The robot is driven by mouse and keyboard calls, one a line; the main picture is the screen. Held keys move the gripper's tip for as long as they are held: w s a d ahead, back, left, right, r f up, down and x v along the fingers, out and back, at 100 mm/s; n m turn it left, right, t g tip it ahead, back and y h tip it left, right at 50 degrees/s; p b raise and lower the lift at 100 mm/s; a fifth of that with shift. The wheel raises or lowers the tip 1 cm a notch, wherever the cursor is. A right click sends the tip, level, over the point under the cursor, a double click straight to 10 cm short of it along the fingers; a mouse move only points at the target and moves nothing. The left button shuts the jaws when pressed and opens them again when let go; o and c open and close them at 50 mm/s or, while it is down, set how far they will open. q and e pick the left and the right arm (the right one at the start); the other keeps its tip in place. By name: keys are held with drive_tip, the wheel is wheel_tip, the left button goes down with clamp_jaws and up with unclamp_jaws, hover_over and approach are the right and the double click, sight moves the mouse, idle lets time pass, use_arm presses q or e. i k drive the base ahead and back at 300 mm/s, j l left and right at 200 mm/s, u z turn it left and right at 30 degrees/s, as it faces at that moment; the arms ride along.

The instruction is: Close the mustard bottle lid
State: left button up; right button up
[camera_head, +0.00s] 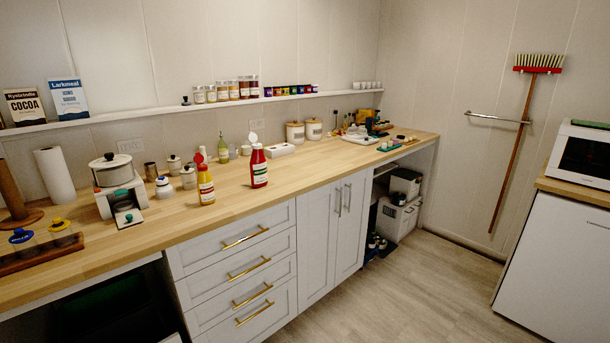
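The yellow mustard bottle (207,190) stands upright on the wooden counter (225,205), left of the middle, near the front edge. A small red lid part (203,151) sticks up above its red cap and appears flipped open. A red ketchup bottle (259,172) stands to its right, with its white lid (253,138) raised. Neither of my grippers shows in the view, so nothing is seen touching the bottles.
A cooking pot (111,170) and a paper towel roll (54,174) are farther left. The counter between ketchup and the right-hand items is mostly clear. Open floor (420,285) lies in front of the cabinets.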

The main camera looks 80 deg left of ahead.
sight(198, 158)
drive_tip(key=u, duration=3.45)
drive_tip(key=i+j+z, duration=0.1)
drive_tip(key=j, duration=0.2)
drive_tip(key=i+j+z, duration=0.1)
drive_tip(key=j, duration=0.25)
drive_tip(key=j+z, duration=0.25)
drive_tip(key=i+j+z, duration=0.1)
drive_tip(key=z, duration=0.2)
drive_tip(key=j, duration=0.1)
